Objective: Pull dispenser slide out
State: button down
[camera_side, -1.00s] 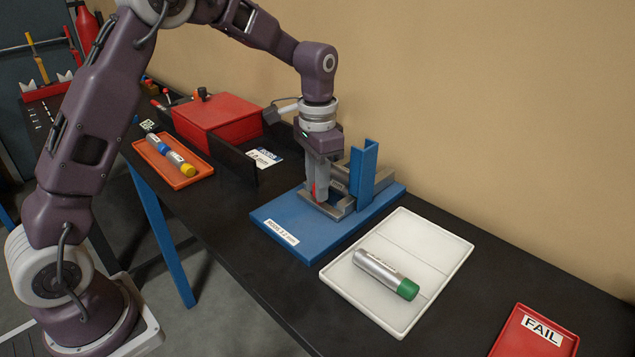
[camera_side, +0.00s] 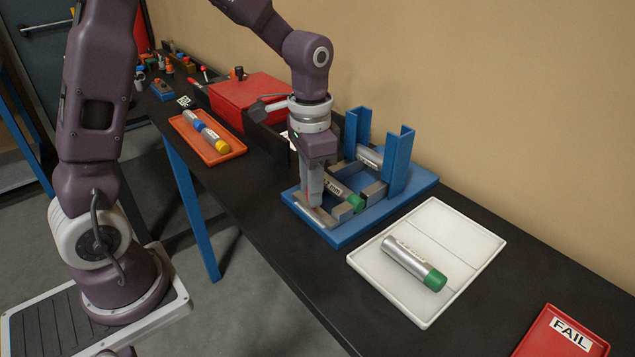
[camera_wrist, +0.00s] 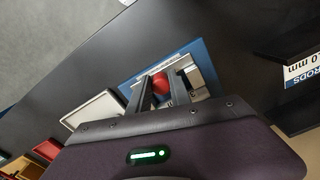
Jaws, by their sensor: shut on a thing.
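The dispenser has a blue base (camera_side: 342,238) and two blue uprights (camera_side: 397,160) at its wall side. Its grey metal slide (camera_side: 323,218) extends toward the front edge of the base. A silver rod with a green cap (camera_side: 356,202) lies in the opened slide. Another silver rod (camera_side: 369,156) sits behind it between the uprights. My gripper (camera_side: 311,202) is at the slide's front end, fingers pointing down. In the wrist view its fingers (camera_wrist: 163,92) are shut on the red knob (camera_wrist: 160,83), which they partly hide.
A white tray (camera_side: 470,222) right of the dispenser holds a silver rod with a green cap (camera_side: 412,263). A red FAIL tray (camera_side: 540,335) is at the lower right. An orange tray (camera_side: 226,152) with blue- and yellow-capped rods and a red box (camera_side: 245,97) are left.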

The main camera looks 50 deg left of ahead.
jog(key=c, duration=1.2)
grip_release()
notch_tip(320, 180, up, 7)
jog(key=shift+r, duration=0.1)
jog(key=s+r+n+t, duration=0.1)
jog(key=s+t, duration=0.1)
jog(key=s, duration=0.4)
jog(key=s+d+r+n+t, duration=0.1)
jog(key=s+r, duration=0.1)
jog(key=s, duration=0.4)
jog(key=s+r+n+t, duration=0.1)
jog(key=s+r+t, duration=0.1)
jog(key=s, duration=0.5)
jog(key=shift+d+r+n+t, duration=0.1)
jog(key=shift+d+n+t, duration=0.2)
jog(key=shift+d, duration=0.05)
